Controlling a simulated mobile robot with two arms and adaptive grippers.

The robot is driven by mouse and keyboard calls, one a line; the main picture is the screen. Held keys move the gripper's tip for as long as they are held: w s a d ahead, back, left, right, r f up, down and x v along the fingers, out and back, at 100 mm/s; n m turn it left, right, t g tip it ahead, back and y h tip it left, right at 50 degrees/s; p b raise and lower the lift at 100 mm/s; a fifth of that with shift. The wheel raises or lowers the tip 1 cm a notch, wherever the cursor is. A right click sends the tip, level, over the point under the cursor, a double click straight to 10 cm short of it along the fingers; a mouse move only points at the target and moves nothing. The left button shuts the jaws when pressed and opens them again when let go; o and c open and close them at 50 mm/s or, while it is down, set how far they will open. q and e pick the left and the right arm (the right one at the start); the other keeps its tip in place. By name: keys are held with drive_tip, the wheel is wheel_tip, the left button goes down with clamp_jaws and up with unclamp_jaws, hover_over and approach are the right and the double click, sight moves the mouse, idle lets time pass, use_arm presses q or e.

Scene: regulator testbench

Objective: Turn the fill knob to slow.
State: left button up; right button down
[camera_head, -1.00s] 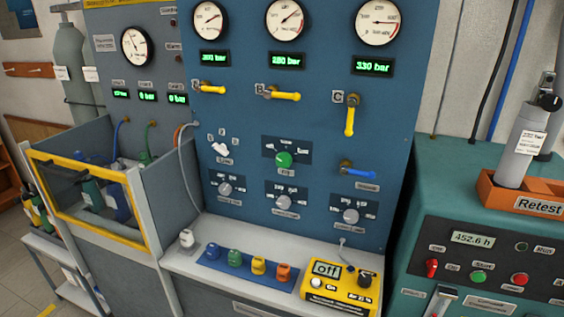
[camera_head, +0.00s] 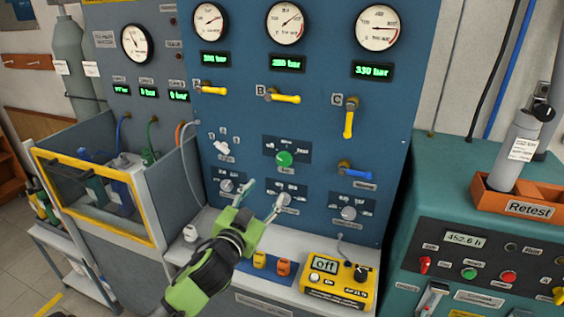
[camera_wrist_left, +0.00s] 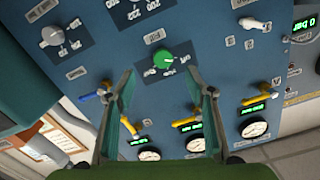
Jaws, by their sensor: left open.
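The fill knob is the round green knob (camera_head: 284,159) on a dark label plate of the blue panel. In the left wrist view, the green knob (camera_wrist_left: 163,60) sits under a "Fill" label, and the panel appears upside down. Its small white mark is too small to match to a setting. My left gripper (camera_head: 265,194) is open and empty, below the knob in the head view and apart from it. In the left wrist view, the two fingers of the gripper (camera_wrist_left: 161,80) are spread, with the knob just beyond the gap. My right gripper is not in view.
Grey knobs (camera_head: 348,213) sit below on the panel. A blue lever (camera_head: 357,173) is right of the green knob, and yellow levers (camera_head: 284,97) are above. A yellow meter (camera_head: 338,284) and colored pieces (camera_head: 259,260) stand on the ledge. The panel around the green knob is clear.

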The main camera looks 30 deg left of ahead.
sight(283, 162)
use_arm(q)
drive_tip(key=shift+t, duration=0.4)
drive_tip(key=p+x, duration=0.1)
drive_tip(key=x, duration=0.3)
drive_tip(key=r+p+x, duration=0.1)
drive_tip(key=x, duration=0.3)
drive_tip(key=p+x, duration=0.1)
drive_tip(key=x, duration=0.4)
drive_tip(key=shift+r, duration=0.3)
drive_tip(key=shift+w+a+f, duration=0.1)
drive_tip(key=shift+w+a, duration=0.05)
drive_tip(key=shift+w, duration=0.5)
drive_tip(key=c, duration=1.1)
